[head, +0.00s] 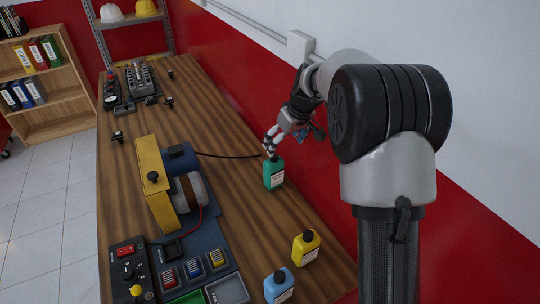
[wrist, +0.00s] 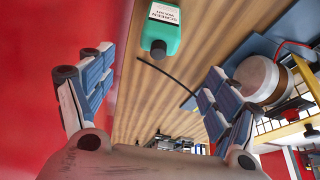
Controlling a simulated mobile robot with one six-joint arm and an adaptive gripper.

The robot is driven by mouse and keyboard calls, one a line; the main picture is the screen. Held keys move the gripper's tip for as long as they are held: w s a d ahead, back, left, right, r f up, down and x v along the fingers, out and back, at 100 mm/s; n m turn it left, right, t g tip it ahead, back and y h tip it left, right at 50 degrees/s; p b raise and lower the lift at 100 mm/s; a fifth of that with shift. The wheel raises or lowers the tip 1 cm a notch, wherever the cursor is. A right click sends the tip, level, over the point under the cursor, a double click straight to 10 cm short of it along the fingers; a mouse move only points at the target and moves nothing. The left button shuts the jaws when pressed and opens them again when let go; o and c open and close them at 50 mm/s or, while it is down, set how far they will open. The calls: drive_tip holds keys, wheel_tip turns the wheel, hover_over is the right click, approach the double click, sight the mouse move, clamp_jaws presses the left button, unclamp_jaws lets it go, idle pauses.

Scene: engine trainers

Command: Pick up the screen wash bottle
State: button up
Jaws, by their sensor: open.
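The screen wash bottle is a green bottle (head: 274,176) with a dark cap and a white label, upright on the wooden bench near the wall side. My gripper (head: 272,142) is close to the bottle's cap in the head view. In the wrist view my gripper (wrist: 160,64) has its fingers spread wide with nothing between them; the bottle lies beyond the fingertips. Whether a finger touches the cap cannot be told.
A yellow bottle (head: 306,247) and a blue bottle (head: 279,287) stand nearer on the bench (head: 245,235). A yellow-framed motor trainer (head: 155,180) is left of the green bottle, with a black cable (head: 228,156) running behind it. A red and white wall (head: 240,65) borders the bench.

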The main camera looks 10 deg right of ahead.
sight(275, 162)
drive_tip(key=b+x, duration=0.1)
drive_tip(key=x, duration=0.2)
drive_tip(key=b+x, duration=0.1)
drive_tip(key=x, duration=0.3)
drive_tip(key=b+x, duration=0.1)
drive_tip(key=x, duration=0.3)
drive_tip(key=shift+s+a+f, duration=0.1)
drive_tip(key=shift+s, duration=0.25)
drive_tip(key=shift+d+b+x, duration=0.15)
drive_tip(key=shift+b+x, duration=0.45)
drive_tip(key=shift+x, duration=0.85)
drive_tip(key=shift+d+b+x, duration=0.2)
drive_tip(key=shift+b+x, duration=0.35)
drive_tip(key=shift+x, duration=0.95)
drive_tip(key=shift+s, duration=0.1)
drive_tip(key=c, duration=1.4)
drive_tip(key=shift+c, duration=0.3)
